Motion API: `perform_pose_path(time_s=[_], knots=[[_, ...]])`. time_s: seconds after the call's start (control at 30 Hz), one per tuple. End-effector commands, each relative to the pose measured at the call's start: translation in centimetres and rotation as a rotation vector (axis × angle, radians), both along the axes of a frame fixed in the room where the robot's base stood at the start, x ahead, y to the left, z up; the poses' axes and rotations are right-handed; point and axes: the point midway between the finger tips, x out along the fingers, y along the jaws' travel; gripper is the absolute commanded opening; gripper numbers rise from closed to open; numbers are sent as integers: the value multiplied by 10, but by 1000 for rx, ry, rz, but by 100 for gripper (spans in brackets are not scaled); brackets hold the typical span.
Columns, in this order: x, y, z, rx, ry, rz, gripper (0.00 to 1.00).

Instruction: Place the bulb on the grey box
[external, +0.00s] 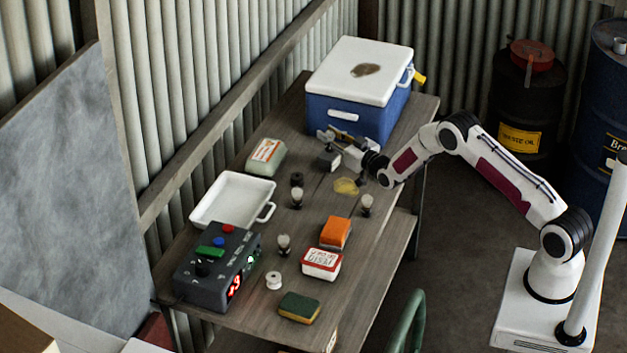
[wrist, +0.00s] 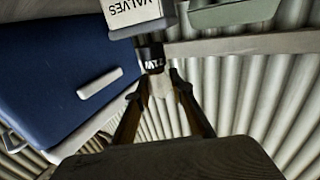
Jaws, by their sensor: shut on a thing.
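My gripper (external: 330,138) is over the far part of the table, in front of the cooler. In the wrist view its two fingers (wrist: 158,83) are shut on the bulb (wrist: 153,58), which has a pale part between the fingertips and a black part with white lettering beyond them. In the external view the held bulb is hard to make out. A small grey box (external: 329,161) stands on the table just below my gripper. In the wrist view a box (wrist: 150,27) with a white "VALVES" label shows at the top, beside the bulb's black end. I cannot tell whether they touch.
A blue cooler (external: 345,117) stands behind my gripper. A green-and-white box (external: 264,158), a white tray (external: 212,205), a dark control box (external: 207,289), several other bulbs (external: 297,196), an orange block (external: 336,232) and a sponge (external: 299,307) occupy the table.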

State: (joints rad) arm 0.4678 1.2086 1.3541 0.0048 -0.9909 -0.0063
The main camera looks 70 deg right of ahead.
Motion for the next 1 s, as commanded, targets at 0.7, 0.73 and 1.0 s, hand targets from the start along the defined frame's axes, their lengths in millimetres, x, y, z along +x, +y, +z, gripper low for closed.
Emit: perform_pose_path(time_s=[0.7,0.73,1.0], knots=[[0,0,-14,0,-1,0,32],[0,0,-14,0,-1,0,39],[0,0,-14,0,-1,0,39]])
